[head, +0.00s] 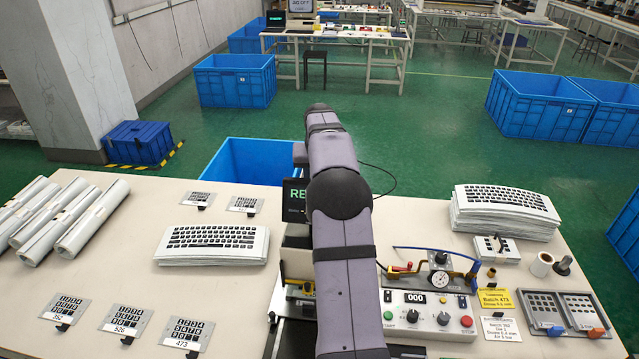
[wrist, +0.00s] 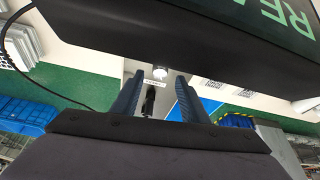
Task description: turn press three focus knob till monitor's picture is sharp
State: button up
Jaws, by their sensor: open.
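My gripper (wrist: 158,78) shows in the wrist view with its two dark fingers apart. A small pale round knob-like part (wrist: 160,72) appears beyond and between the fingertips, apart from them as far as I can tell. I cannot tell whether it is the focus knob. A short black part (wrist: 148,100) also shows between the fingers. The monitor (head: 293,196) is mostly hidden behind my arm in the head view; green letters "RE" show. Its dark body (wrist: 220,35) fills the top of the wrist view with large green letters, cut off, so I cannot judge the picture's sharpness. My arm hides most of the press.
A control box (head: 428,312) with knobs, buttons and a "000" counter stands right of my arm, below a dial gauge (head: 438,281). Keyboard films (head: 212,245) lie left and a tall stack (head: 503,212) right. A blue bin (head: 255,162) stands behind the table.

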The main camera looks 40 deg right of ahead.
jog(key=shift+p+x, duration=0.5)
jog(key=shift+x, duration=1.2)
jog(key=shift+c, duration=0.6)
grip_shut()
jog(key=shift+w+a+r+m+g+h+p, duration=0.1)
jog(key=shift+m+g+h+p, duration=0.15)
jog(key=shift+m, duration=0.6)
jog(key=shift+w+a+m+g+h+p, duration=0.15)
jog(key=shift+m+h+p, duration=0.2)
jog(key=shift+m, duration=0.5)
jog(key=shift+d+m+g+p, duration=0.1)
jog(key=shift+m+g+p, duration=0.45)
jog(key=shift+m, duration=0.65)
